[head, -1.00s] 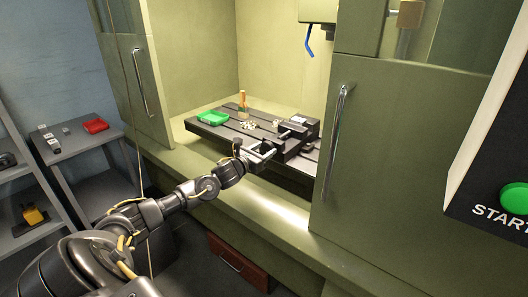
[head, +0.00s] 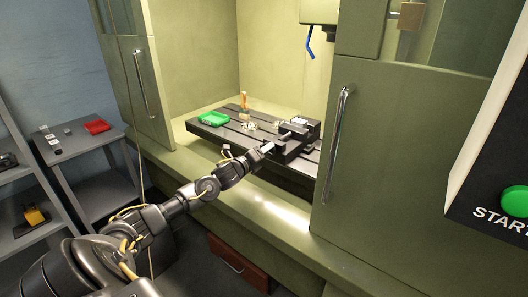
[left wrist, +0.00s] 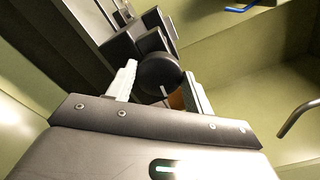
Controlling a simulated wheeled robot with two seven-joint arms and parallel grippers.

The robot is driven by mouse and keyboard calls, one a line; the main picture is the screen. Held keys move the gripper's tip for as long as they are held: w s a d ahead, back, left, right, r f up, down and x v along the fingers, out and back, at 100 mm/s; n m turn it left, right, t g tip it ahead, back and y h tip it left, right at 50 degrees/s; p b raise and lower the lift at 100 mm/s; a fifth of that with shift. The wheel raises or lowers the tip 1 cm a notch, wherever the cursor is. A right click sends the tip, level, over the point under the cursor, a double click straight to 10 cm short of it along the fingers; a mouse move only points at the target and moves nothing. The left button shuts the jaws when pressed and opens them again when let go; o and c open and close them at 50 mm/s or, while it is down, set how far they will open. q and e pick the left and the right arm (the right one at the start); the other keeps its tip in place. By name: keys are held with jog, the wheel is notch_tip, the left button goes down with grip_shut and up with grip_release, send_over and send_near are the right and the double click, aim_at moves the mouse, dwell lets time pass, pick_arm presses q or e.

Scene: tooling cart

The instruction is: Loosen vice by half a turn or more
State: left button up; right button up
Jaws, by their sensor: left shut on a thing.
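The dark vice (head: 302,133) sits on the right part of the slotted machine table. My left gripper (head: 267,147) is at the near-left end of the vice in the head view. In the left wrist view, its two pale fingers (left wrist: 159,88) stand on either side of a round black vice handle (left wrist: 158,70), and the gripper is shut on it. The vice body (left wrist: 140,40) shows beyond the handle. The contact between fingers and handle is partly hidden. My right gripper is in neither view.
A green tray (head: 214,118), a wooden-handled brush (head: 244,101) and pale chips (head: 250,126) lie on the machine table (head: 222,133). A blue nozzle (head: 310,42) hangs above. The right door (head: 390,150) stands close to the vice. A shelf with a red bin (head: 97,127) is at left.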

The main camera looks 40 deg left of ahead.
pick_arm(q)
jog(key=n+p, duration=0.4)
jog(key=n, duration=0.7)
jog(key=n+p, duration=0.4)
jog(key=n, duration=0.7)
jog(key=n+p, duration=0.5)
jog(key=n, duration=0.6)
jog(key=shift+d+f, duration=0.3)
jog(key=shift+d, duration=0.1)
jog(key=n+p, duration=0.3)
jog(key=n, duration=0.3)
jog(key=shift+d+r, duration=0.1)
jog(key=n+p, duration=0.2)
jog(key=n, duration=0.3)
jog(key=n+p, duration=0.2)
jog(key=n, duration=0.4)
jog(key=n+p, duration=0.1)
jog(key=n, duration=0.5)
jog(key=shift+r+p, duration=0.25)
jog(key=shift+p, duration=0.15)
